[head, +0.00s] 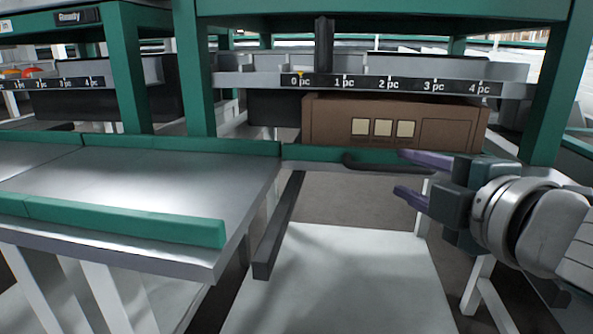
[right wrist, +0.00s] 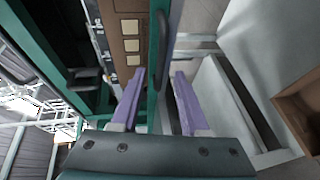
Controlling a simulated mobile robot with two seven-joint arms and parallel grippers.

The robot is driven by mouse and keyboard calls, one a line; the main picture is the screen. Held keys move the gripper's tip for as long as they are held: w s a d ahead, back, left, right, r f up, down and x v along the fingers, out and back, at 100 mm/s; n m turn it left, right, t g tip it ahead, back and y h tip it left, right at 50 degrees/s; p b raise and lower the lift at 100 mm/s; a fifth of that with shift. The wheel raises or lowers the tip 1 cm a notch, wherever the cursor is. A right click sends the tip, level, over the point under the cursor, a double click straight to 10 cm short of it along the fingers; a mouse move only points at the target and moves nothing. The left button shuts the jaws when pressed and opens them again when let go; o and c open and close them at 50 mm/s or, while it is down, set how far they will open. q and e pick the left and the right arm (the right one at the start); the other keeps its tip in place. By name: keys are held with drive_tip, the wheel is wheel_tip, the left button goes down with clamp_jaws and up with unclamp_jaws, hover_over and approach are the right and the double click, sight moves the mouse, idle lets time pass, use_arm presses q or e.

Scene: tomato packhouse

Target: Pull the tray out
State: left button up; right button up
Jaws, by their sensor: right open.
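The tray front is a low green strip (head: 310,152) with a dark bar handle (head: 375,163) on it, below a brown carton (head: 395,125). My right gripper (head: 402,172) has purple fingers spread apart and empty, near the right end of the handle. In the right wrist view the dark handle (right wrist: 160,42) shows just beyond and between the fingertips (right wrist: 160,73), and no contact is visible. The green strip (right wrist: 153,100) runs on between the fingers there. The tray's inside is hidden behind its front and the carton. My left gripper is out of view.
A grey bench top (head: 130,185) with a green edge juts out at left. A dark rail (head: 278,225) sticks forward beside it. Green posts (head: 545,90) flank the bay. A scale strip (head: 390,84) crosses above the carton. A pale lower surface (head: 340,280) lies below.

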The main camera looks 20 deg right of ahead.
sight(393, 170)
drive_tip(key=b+x, duration=0.1)
drive_tip(key=x, duration=0.3)
drive_tip(key=shift+w+f, duration=0.1)
drive_tip(key=shift+w, duration=0.3)
clamp_jaws()
idle(1.1)
